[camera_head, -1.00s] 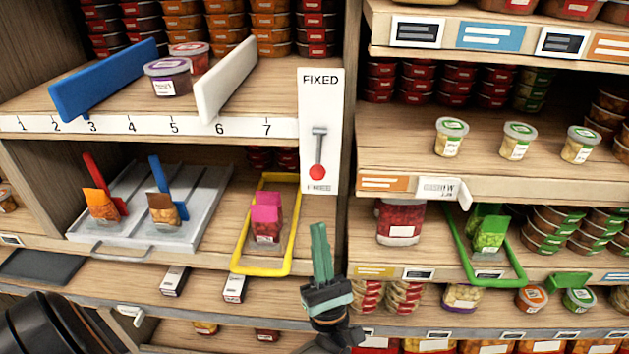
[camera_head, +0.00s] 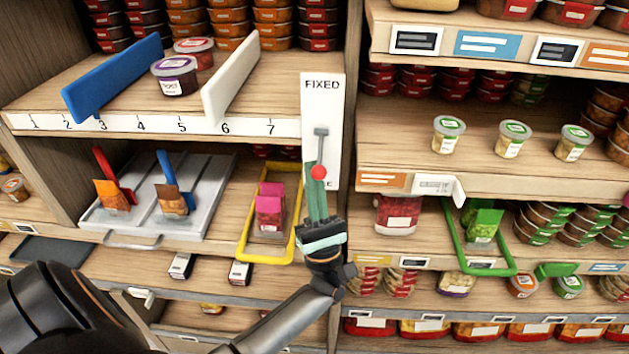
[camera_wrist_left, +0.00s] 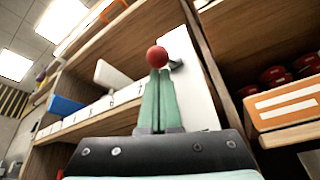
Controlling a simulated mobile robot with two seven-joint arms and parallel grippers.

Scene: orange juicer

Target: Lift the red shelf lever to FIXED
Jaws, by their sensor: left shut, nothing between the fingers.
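The red-knobbed lever (camera_head: 318,172) hangs down on the white upright panel (camera_head: 322,100), which reads FIXED at its top. The lower label is mostly hidden behind my fingers. My left gripper (camera_head: 314,182) is shut and empty, its green fingers pointing up with the tips at the knob. In the left wrist view the red knob (camera_wrist_left: 157,56) sits right at the tips of the shut fingers (camera_wrist_left: 157,80). I cannot tell whether they touch. My right gripper is not in view.
A numbered shelf with a blue divider (camera_head: 115,78) and a white divider (camera_head: 232,78) is left of the panel. A yellow frame (camera_head: 249,222) holding a pink-topped tub is just left of my gripper. A green frame (camera_head: 466,250) is at the right.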

